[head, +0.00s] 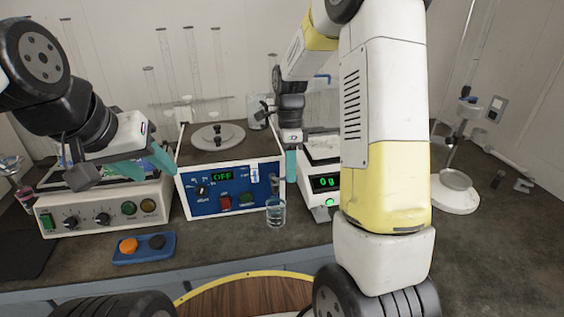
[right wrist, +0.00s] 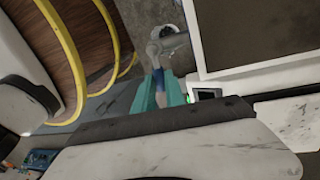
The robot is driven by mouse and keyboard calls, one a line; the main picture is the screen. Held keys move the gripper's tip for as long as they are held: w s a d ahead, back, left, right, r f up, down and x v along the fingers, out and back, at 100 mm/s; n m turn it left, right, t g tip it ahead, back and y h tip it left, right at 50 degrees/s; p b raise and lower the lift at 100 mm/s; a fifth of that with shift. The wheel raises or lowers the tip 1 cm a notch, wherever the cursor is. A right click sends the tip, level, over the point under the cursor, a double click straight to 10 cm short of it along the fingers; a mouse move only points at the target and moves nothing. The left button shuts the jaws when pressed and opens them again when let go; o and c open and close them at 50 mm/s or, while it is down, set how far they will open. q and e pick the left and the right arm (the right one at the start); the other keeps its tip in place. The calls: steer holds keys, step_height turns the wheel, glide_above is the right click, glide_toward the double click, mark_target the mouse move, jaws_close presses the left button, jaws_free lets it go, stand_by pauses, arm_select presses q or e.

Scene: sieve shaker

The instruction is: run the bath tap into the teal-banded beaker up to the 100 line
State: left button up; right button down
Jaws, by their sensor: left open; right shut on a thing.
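The bath (head: 184,203) is a box with a blue front panel and a display reading OFF. A small clear beaker (head: 276,214) stands upright on the bench by the bath's front right corner. It looks bluish inside; its band, lines and fill level are too small to read. My right gripper (head: 291,165) is above and just right of the beaker. In the right wrist view its teal fingers (right wrist: 160,92) are shut on a dark blue lever (right wrist: 158,78), which joins a grey metal fitting, apparently the tap. My left gripper (head: 122,172) is open and empty, over the equipment at left.
A scale (head: 320,182) reading 0 g stands right of the bath. A blue tray (head: 143,248) with orange and dark round pieces lies in front at left. A white stand (head: 455,198) is at right. A round wooden stool or table (head: 240,297) is in the foreground.

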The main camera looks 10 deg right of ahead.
steer(key=shift+w+r+n, duration=0.1)
steer(key=shift+w+n, duration=0.2)
steer(key=shift+n, duration=0.4)
steer(key=c, duration=1.4)
jaws_free()
steer(key=r, duration=0.2)
steer(key=w+r, duration=0.1)
steer(key=r, duration=0.4)
steer(key=shift+w+r, duration=0.25)
steer(key=shift+r, duration=0.05)
